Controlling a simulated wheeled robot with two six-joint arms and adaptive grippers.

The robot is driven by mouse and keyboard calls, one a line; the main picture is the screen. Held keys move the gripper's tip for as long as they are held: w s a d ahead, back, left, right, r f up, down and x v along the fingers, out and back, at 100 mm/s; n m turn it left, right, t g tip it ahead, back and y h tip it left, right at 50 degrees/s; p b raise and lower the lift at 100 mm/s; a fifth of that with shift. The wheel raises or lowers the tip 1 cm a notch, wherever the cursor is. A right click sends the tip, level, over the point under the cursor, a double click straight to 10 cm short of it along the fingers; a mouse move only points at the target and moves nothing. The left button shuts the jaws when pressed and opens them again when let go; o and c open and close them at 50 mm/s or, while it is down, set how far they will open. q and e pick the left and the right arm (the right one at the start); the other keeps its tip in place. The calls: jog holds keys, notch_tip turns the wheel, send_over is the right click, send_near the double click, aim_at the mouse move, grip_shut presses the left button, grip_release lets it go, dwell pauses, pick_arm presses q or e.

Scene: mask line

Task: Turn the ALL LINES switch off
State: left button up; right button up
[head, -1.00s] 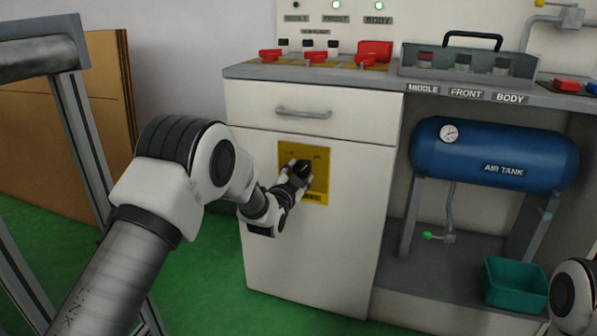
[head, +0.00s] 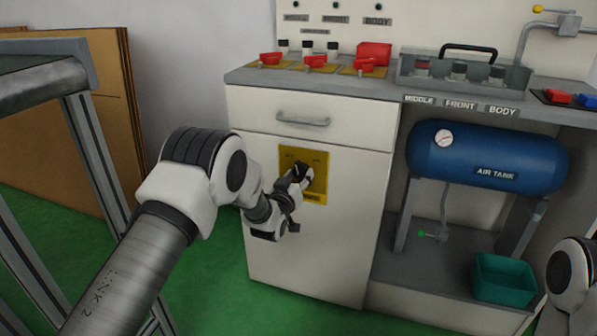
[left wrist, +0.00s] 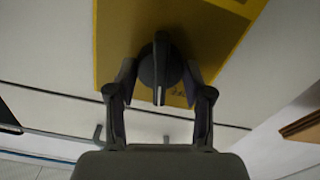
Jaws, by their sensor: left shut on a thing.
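The ALL LINES switch is a black rotary knob (left wrist: 158,68) on a yellow plate (head: 318,187) on the white cabinet front. My left gripper (head: 296,178) is at the plate and covers most of the knob in the head view. The bar runs up and down in that view. The plate's lettering is too small to read. The lamps above MIDDLE, FRONT and BODY (head: 378,6) are dark. My right gripper is out of view.
A drawer with a handle (head: 303,121) is above the plate. Red-handled valves (head: 316,63) stand on the counter. A blue air tank (head: 486,157) and a teal bin (head: 504,279) are to the right. A grey frame (head: 88,150) stands at left.

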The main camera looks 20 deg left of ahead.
pick_arm(q)
jog(key=n+p, duration=0.1)
jog(key=n, duration=0.1)
jog(key=shift+r+n, duration=0.15)
jog(key=shift+n, duration=0.15)
jog(key=shift+n+p, duration=0.7)
jog(key=shift+n, duration=0.9)
jog(key=o, duration=1.2)
jog(key=s, duration=1.2)
jog(key=shift+a, duration=0.2)
